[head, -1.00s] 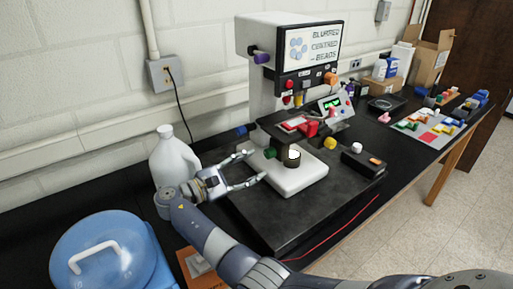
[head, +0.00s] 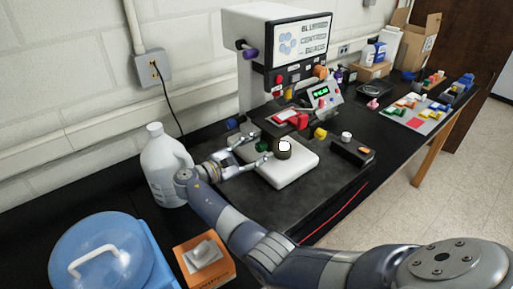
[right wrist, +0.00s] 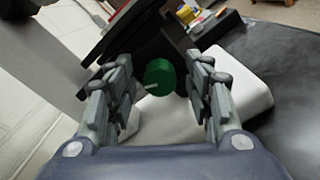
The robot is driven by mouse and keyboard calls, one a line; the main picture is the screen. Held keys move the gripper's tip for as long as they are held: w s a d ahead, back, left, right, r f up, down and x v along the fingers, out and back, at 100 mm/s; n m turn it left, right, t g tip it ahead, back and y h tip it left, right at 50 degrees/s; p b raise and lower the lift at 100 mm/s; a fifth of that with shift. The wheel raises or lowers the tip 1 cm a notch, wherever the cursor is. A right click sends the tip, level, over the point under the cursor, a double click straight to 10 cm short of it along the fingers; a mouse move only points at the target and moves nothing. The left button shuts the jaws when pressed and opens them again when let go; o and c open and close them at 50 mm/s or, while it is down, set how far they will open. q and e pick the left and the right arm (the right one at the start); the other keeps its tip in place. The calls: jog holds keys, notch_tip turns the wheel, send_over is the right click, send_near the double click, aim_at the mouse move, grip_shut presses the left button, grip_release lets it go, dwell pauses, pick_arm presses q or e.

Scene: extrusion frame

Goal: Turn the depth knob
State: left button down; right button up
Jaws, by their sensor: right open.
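A white bench machine (head: 245,80) with a sign stands against the wall and carries several coloured knobs. No readable label shows which one is the depth knob. A green knob (head: 263,146) sits low on its left side, beside a dark round part with a white top. My right gripper (head: 257,151) reaches in from the left, open, with its fingers around the green knob's place. In the right wrist view the green knob (right wrist: 158,77) shows between the two spread fingers, with gaps on both sides. My left gripper is not in view.
A white jug (head: 162,165) stands close behind my right wrist. A blue-lidded container (head: 105,250) and an orange box (head: 203,262) are at the front left.

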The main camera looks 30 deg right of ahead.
jog(key=shift+c, duration=0.9)
jog(key=shift+f, duration=0.1)
jog(key=c, duration=0.9)
jog(key=shift+f+m+b, duration=0.2)
jog(key=shift+m+b, duration=0.3)
jog(key=shift+b, duration=0.25)
jog(key=shift+r+m+b, duration=0.15)
jog(key=shift+m+b, duration=0.25)
jog(key=shift+m, duration=0.1)
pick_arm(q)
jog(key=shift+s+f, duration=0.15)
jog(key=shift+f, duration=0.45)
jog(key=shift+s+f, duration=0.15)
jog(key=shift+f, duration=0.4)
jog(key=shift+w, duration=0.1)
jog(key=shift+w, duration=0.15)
pick_arm(e)
jog(key=o, duration=1.1)
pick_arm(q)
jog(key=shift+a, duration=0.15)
pick_arm(e)
jog(key=shift+a, duration=0.1)
